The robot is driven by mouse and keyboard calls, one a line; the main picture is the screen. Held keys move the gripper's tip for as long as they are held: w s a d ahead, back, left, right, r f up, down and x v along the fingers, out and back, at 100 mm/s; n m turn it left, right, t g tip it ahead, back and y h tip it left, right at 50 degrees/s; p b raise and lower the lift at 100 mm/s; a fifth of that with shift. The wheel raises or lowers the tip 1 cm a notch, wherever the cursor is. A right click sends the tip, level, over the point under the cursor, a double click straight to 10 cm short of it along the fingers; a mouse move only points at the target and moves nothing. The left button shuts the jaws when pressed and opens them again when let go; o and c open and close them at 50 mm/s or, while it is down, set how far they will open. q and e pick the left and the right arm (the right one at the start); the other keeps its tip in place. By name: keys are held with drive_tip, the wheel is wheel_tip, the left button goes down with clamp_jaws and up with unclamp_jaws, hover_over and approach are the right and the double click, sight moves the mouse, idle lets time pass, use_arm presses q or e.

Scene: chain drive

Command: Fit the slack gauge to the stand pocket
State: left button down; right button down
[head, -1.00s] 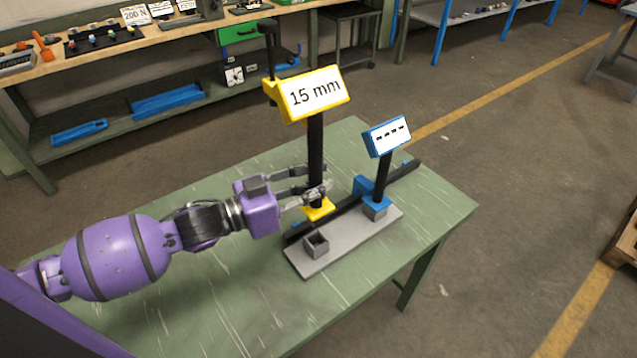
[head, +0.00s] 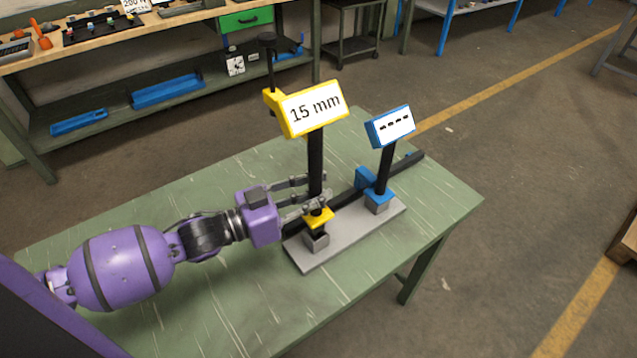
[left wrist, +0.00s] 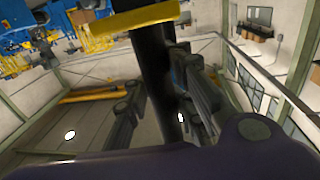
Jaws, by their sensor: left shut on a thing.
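The slack gauge, a yellow gauge with a "15 mm" display (head: 315,108), a black post and a yellow collar (head: 318,219), stands about upright in my left gripper (head: 319,191). The gripper is shut on the black post, above the collar. The grey stand (head: 345,242) lies on the green table. Its near pocket (head: 315,242), a grey square socket, is directly below the collar. A dark piece shows between collar and pocket; I cannot tell how far its tip is inside. In the left wrist view, the fingers flank the black post (left wrist: 152,65). My right gripper is not in view.
A blue gauge with a dashed display (head: 390,126) stands in the stand's far pocket (head: 377,207). A dark bar (head: 408,163) runs along behind the stand. The green table's (head: 240,310) front is clear. A workbench stands behind.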

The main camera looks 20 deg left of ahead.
use_arm(q)
drive_tip(key=shift+w, duration=0.1)
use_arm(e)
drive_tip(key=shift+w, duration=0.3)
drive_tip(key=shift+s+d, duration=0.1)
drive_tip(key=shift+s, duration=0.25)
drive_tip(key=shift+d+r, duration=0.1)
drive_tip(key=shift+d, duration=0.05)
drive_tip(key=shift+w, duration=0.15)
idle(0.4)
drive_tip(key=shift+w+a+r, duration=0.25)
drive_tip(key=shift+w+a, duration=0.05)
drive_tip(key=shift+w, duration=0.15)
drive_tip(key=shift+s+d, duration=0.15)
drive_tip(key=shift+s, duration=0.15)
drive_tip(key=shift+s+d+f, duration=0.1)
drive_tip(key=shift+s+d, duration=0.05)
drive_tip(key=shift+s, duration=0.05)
